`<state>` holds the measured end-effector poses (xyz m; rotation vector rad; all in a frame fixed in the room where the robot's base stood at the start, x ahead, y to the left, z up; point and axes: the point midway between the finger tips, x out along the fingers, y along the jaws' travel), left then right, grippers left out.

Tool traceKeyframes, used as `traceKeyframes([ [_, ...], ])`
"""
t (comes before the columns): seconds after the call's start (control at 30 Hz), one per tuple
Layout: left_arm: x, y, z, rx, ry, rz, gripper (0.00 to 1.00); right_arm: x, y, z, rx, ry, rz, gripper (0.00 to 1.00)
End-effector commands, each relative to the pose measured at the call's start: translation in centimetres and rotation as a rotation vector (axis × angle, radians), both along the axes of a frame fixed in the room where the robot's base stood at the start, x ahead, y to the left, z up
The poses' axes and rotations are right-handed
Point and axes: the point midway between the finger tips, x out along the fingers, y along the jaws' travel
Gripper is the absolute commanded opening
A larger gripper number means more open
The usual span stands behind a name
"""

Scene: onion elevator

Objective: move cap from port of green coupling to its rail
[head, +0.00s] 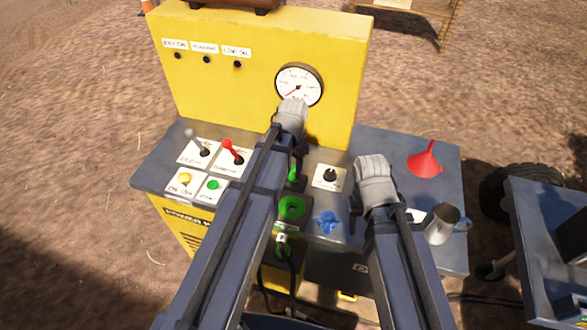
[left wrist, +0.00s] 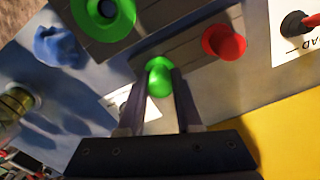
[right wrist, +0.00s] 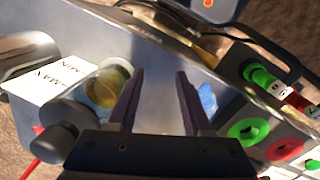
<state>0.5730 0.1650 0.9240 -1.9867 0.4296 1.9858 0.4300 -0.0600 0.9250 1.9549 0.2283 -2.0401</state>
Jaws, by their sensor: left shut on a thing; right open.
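The green coupling's port (head: 292,208) is a green ring with a dark open centre on the panel; it also shows in the left wrist view (left wrist: 103,14) and right wrist view (right wrist: 248,131). The green cap (left wrist: 160,80) is between the fingertips of my left gripper (left wrist: 158,84), which is shut on it. It is at the dark rail block (left wrist: 190,52), beside a red cap (left wrist: 224,42). I cannot tell whether it is fully seated there. My left gripper (head: 298,168) points down behind the port. My right gripper (right wrist: 160,74) is open and empty above the panel.
A blue rag (head: 327,222) lies right of the port. A red funnel (head: 426,160) and a metal mug (head: 443,225) stand at the right. A yellow gauge board (head: 250,75) rises behind. Levers (head: 230,148) stand left. A green hose plug (right wrist: 263,76) hangs at the front.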

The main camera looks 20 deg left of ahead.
Motion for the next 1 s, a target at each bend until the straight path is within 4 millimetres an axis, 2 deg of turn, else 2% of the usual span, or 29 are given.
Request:
traceKeyframes([
  [1.0,0.0,0.0,-0.95,0.0,0.0,0.0,0.0,0.0,0.0,-0.95,0.0,0.0,0.0,0.5],
])
